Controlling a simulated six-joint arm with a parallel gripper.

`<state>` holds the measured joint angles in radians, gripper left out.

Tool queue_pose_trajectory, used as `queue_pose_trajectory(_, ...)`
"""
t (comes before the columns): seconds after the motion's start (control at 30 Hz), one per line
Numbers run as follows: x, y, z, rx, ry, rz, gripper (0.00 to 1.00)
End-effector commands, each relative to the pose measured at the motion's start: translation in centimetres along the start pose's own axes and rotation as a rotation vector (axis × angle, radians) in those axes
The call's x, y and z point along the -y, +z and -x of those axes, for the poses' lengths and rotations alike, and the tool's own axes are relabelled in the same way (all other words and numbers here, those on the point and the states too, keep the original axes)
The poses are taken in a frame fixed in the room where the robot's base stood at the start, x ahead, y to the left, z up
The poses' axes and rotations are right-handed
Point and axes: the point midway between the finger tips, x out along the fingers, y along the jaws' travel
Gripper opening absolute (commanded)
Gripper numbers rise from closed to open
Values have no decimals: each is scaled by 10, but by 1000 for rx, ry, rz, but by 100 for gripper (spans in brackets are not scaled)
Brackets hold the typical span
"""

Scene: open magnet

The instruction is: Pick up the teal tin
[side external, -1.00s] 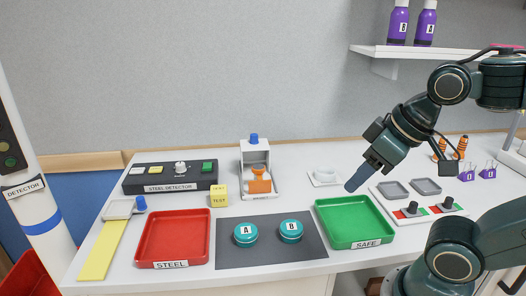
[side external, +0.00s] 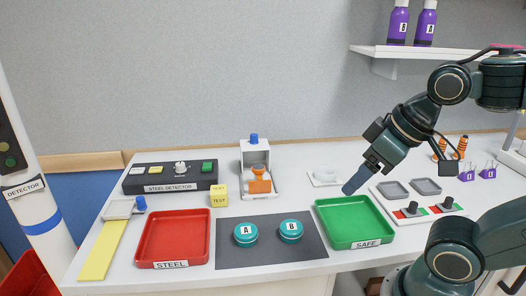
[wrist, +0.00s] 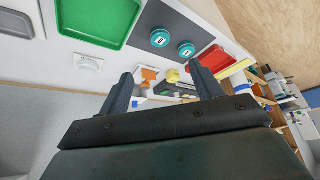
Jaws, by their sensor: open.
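Two teal tins stand upright on a dark grey mat (side external: 265,261): one marked A (side external: 245,240) on the left and one marked B (side external: 291,235) on the right. In the wrist view, tin B (wrist: 160,38) and tin A (wrist: 187,50) show beyond the fingertips. My gripper (side external: 350,187) hangs above the back edge of the green tray, to the right of both tins and apart from them. In the wrist view my gripper (wrist: 160,73) is open, with nothing between its fingers.
A green tray (side external: 357,244) labelled SAFE lies right of the mat, a red tray (side external: 172,262) labelled STEEL left of it. Behind are the steel detector box (side external: 170,177), a yellow test block (side external: 219,196) and a white stand with an orange part (side external: 260,180). All trays look empty.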

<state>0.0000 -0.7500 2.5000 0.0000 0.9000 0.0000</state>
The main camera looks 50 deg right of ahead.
Motion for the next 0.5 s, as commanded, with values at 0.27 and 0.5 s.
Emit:
queue_pose_trajectory(0.27, 0, 0, 0, 0, 0, 0, 75)
queue_pose_trajectory(0.5, 1, -6, -1, 13, -3, 21, 75)
